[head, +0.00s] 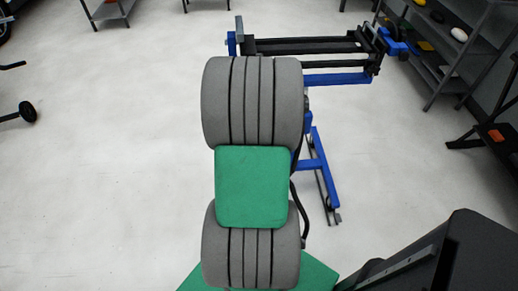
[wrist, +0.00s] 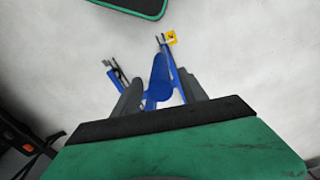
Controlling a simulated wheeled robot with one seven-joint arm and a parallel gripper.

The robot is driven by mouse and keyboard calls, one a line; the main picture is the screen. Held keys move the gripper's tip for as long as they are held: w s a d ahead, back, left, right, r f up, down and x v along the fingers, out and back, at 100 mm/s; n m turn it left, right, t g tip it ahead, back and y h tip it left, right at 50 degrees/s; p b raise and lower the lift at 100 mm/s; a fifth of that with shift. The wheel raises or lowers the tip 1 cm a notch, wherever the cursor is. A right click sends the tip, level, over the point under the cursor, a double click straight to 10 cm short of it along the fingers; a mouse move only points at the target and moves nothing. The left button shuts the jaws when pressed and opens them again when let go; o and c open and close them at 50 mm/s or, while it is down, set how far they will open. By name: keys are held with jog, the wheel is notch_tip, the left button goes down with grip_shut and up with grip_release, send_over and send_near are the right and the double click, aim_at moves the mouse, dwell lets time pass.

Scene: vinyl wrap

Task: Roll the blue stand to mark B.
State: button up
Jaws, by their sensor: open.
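The blue stand (head: 318,165) is beyond my arm in the head view, upright on the floor, with black rollers (head: 310,46) across its top. My arm covers part of it, and my gripper is hidden there. In the wrist view my gripper (wrist: 159,82) has its two grey fingers apart. A blue part of the stand (wrist: 161,75) shows between them; I cannot tell whether either finger touches it. The stand's blue legs reach beyond the fingers. Mark B cannot be made out in either view.
A dark mat with a green edge (wrist: 150,14) lies at the top of the wrist view. A small yellow label (wrist: 171,38) is near a stand leg. Shelving (head: 445,62) stands at the right of the head view. Open pale floor (head: 110,150) lies to the left.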

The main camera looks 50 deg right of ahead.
notch_tip(320, 180, down, 4)
jog(key=shift+r, duration=0.1)
grip_shut()
dwell(0.5)
dwell(1.0)
